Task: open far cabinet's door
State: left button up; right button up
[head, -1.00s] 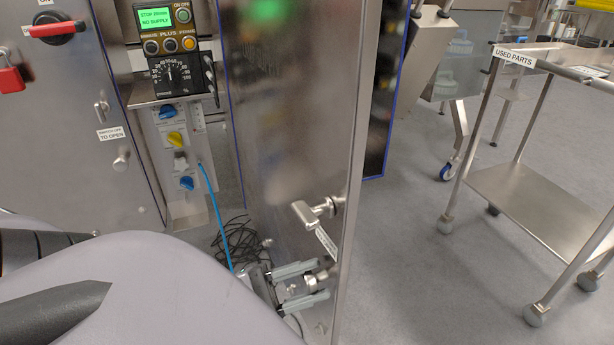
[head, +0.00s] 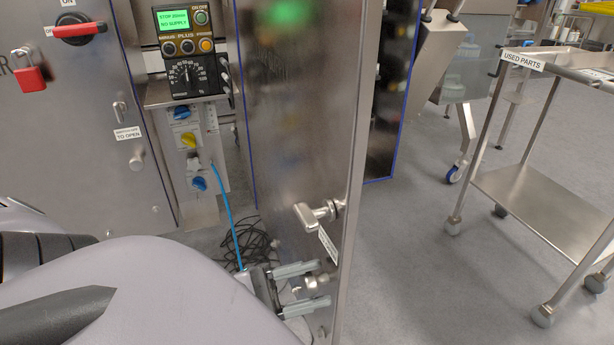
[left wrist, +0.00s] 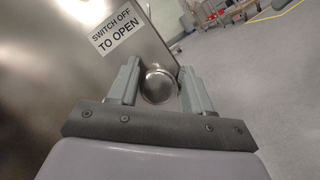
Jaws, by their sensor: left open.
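The far cabinet's door (head: 296,130) is a tall brushed-steel panel in the middle of the head view. It has a T-shaped handle (head: 318,213) with a label below it, and a round metal knob (head: 316,283) lower down. The knob also shows in the left wrist view (left wrist: 158,84), beside a "SWITCH OFF TO OPEN" label (left wrist: 117,28). My left gripper (head: 323,284) is open, with one finger on each side of the knob. I cannot tell whether the fingers touch it. My right gripper is not in view.
A control box (head: 186,50) and a switch panel (head: 193,150) with a blue cable stand left of the door. Black cables (head: 257,243) lie on the floor. A "USED PARTS" trolley (head: 540,205) stands at the right. Floor between door and trolley is clear.

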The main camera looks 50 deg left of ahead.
pick_arm(q)
jog(key=shift+o, duration=0.6)
jog(key=p+v, duration=0.2)
jog(key=v, duration=0.5)
